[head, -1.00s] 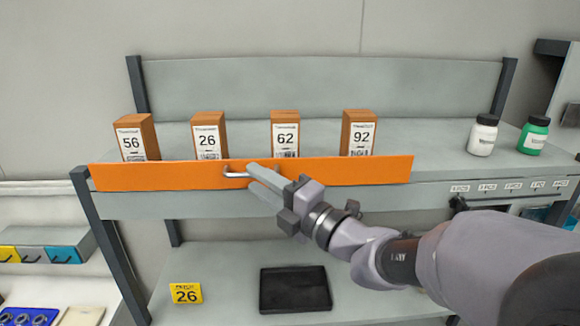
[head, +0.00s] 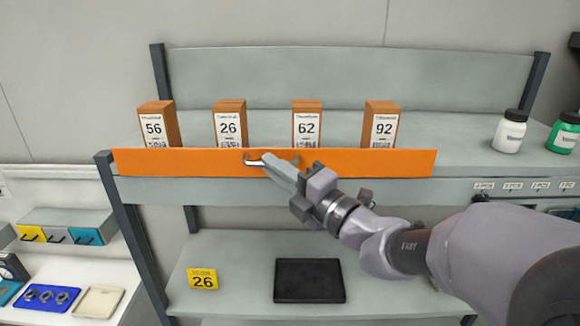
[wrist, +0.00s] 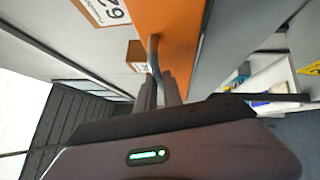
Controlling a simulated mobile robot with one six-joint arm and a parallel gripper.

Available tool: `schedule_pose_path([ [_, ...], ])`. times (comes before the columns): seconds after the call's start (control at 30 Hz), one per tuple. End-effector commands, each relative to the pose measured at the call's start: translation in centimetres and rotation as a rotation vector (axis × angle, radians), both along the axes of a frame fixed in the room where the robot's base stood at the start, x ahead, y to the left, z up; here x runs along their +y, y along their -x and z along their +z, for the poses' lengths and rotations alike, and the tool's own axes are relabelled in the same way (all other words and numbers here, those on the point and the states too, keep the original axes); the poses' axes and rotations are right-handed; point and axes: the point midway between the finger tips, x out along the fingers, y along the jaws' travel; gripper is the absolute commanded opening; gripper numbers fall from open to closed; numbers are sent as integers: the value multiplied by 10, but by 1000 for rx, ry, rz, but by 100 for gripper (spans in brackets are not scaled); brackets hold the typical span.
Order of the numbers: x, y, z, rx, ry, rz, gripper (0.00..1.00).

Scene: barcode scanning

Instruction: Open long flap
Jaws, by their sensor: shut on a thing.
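The long orange flap (head: 360,163) runs along the front of the upper shelf and stands upright. A metal bar handle (head: 254,161) sits on its face, left of the middle. My gripper (head: 272,168) reaches in from the lower right and is shut on the handle. In the wrist view the handle (wrist: 153,55) runs down between the fingertips (wrist: 158,84), beside the orange face of the flap (wrist: 168,28). The fingers partly hide the handle's right end in the head view.
Boxes marked 56 (head: 158,124), 26 (head: 230,124), 62 (head: 306,124) and 92 (head: 382,124) stand behind the flap. White (head: 510,132) and green (head: 564,134) bottles stand at right.

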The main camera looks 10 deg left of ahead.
Motion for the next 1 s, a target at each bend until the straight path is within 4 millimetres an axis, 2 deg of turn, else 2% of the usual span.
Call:
schedule_pose_path([
  [0.27,-1,2,-7,-42,-11,-1,0],
  [0.47,-2,6,-18,-140,-33,0,0],
  [1.0,-4,17,-52,-630,-152,0,0],
])
